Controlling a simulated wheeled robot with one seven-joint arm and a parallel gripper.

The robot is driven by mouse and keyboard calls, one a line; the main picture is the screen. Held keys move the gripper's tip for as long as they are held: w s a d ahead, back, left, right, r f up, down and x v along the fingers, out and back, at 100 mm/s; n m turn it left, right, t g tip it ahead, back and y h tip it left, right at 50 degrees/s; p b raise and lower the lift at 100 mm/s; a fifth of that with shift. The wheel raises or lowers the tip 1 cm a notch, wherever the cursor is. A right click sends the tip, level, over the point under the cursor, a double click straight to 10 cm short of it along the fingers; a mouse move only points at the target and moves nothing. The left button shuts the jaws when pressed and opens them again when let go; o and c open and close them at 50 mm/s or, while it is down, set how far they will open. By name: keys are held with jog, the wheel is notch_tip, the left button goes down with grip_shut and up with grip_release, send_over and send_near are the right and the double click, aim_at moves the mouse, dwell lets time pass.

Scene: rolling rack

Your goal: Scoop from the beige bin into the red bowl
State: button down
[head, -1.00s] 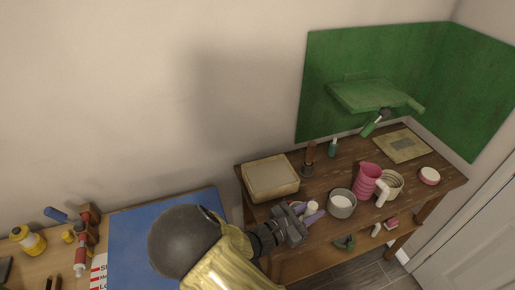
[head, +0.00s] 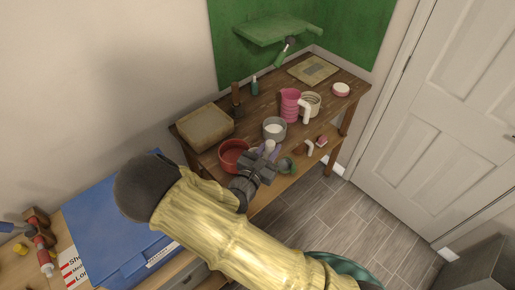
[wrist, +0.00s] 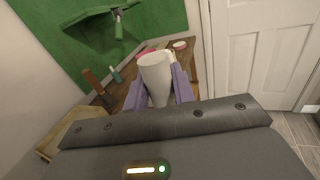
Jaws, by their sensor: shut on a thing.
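The beige bin (head: 205,142), a shallow box, sits at the left end of the wooden rack's top; part of it shows at the lower left of the wrist view (wrist: 47,153). The red bowl (head: 232,160) stands right of the bin near the front edge; I cannot make it out in the wrist view. My gripper (head: 267,155), with purple fingers, is just right of the bowl in the head view. It is shut on a white scoop (wrist: 155,72), which points away from the wrist between the fingers. The scoop's inside is hard to see.
A pink pitcher (head: 290,105) and a cream container (head: 312,100) are farther right. A brown-handled tool (head: 236,97) stands behind the bin. Open floor (head: 325,215) lies in front of the rack.

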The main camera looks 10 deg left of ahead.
jog(key=w+d+f+n+y, duration=0.2)
jog(key=d+f, duration=0.4)
jog(key=d, duration=0.3)
jog(key=w+d+f+n+t+y, duration=0.1)
jog(key=d+f+y, duration=0.3)
jog(key=d, duration=0.6)
notch_tip(320, 180, down, 3)
jog(key=shift+w+r+n+y, duration=0.1)
jog(key=shift+w+n+y, duration=0.3)
jog(key=shift+w+n, duration=0.25)
jog(key=shift+s+a, duration=0.1)
jog(key=shift+s, duration=0.05)
